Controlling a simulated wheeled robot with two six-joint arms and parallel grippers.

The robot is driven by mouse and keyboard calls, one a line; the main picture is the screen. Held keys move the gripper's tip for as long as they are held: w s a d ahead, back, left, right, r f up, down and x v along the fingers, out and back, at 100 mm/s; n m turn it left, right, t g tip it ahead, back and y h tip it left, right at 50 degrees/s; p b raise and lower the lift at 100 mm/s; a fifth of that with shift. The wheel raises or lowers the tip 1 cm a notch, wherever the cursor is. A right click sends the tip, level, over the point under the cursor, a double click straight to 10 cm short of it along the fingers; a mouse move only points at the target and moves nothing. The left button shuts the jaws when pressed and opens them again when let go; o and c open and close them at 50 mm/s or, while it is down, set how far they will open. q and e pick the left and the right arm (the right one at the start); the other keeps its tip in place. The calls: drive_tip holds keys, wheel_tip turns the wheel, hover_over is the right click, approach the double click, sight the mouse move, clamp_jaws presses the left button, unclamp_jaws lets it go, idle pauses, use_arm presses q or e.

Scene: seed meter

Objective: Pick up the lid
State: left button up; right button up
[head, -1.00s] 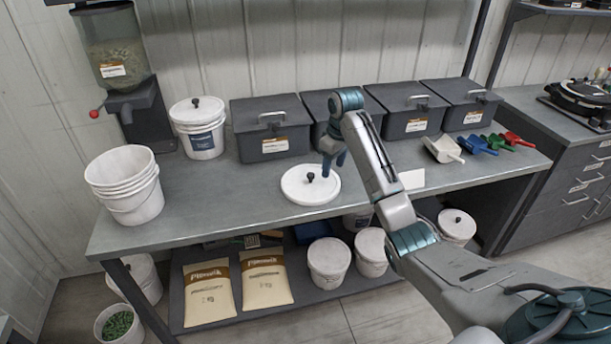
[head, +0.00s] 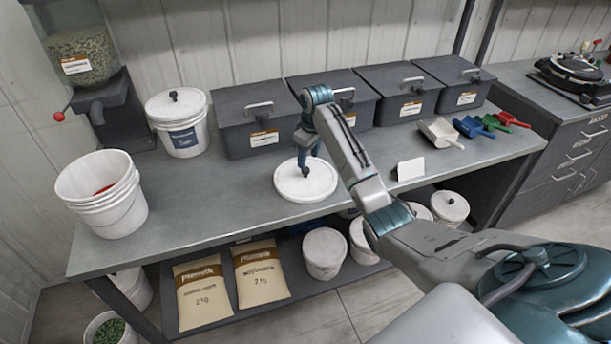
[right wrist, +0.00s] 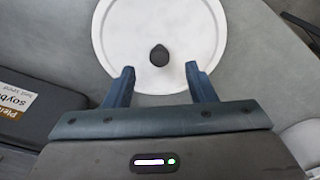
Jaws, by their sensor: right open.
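The white round lid (head: 292,183) lies flat on the grey bench top. Its dark knob is hidden behind my gripper in the head view. In the right wrist view the lid (right wrist: 120,35) fills the upper middle, with the black knob (right wrist: 159,55) at its centre. My right gripper (head: 304,172) is over the lid, pointing down. In the right wrist view my right gripper (right wrist: 158,78) is open, its fingertips over the near part of the lid, with the knob just beyond the gap between them. My left gripper is not in view.
Open stacked white buckets (head: 103,205) and a lidded bucket (head: 180,125) stand to the left. Grey lidded bins (head: 250,130) line the back. The bench front is clear.

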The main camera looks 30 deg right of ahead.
sight(306, 169)
drive_tip(key=f+p, duration=0.1)
drive_tip(key=f, duration=0.1)
drive_tip(key=w+f, duration=0.1)
drive_tip(key=shift+a+f+p, duration=0.15)
drive_tip(key=shift+f+p, duration=0.2)
drive_tip(key=shift+f, duration=0.6)
drive_tip(key=c, duration=1.1)
